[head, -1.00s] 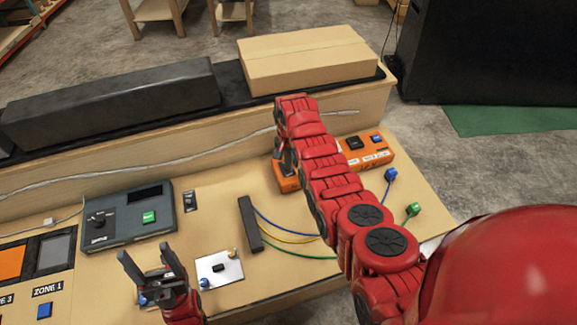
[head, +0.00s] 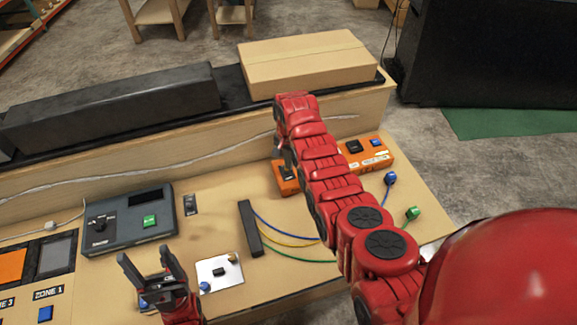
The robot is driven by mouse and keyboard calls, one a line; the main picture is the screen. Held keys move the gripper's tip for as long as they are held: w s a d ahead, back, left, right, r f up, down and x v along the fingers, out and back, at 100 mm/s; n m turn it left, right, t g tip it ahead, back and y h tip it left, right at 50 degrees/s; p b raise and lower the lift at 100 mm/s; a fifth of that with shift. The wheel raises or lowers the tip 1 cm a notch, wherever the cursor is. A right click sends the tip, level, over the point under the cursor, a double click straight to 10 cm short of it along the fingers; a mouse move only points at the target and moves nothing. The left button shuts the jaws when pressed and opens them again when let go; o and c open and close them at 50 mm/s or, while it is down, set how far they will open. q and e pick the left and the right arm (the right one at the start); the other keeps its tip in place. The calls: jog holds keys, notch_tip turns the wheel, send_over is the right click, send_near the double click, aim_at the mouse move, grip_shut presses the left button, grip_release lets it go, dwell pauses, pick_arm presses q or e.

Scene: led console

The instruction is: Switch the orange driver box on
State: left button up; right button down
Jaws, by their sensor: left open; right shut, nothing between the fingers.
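The orange driver box (head: 381,161) lies on the bench right of centre, at the foot of the raised back ledge. Its right part shows a black switch (head: 354,147) and a blue connector (head: 376,142). My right forearm crosses in front of the box and hides its middle. My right gripper (head: 284,163) points down at the left end of the box, shut and mostly hidden by the arm; I cannot tell whether it touches. The switch position is too small to read. My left gripper (head: 146,256) is open and empty above the front left of the bench.
A grey console (head: 130,225) with a knob and green button stands left. A white plate (head: 222,278) with small terminals and a black bar (head: 249,228) with coloured wires lie mid-bench. Blue (head: 390,178) and green (head: 412,212) plugs are at right. A cardboard box (head: 308,62) sits on the ledge.

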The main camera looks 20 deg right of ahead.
jog(key=r, duration=0.1)
jog(key=r+p, duration=0.1)
jog(key=r, duration=0.2)
jog(key=shift+s+r+p, duration=0.3)
jog(key=shift+s+p, duration=0.05)
dwell(0.3)
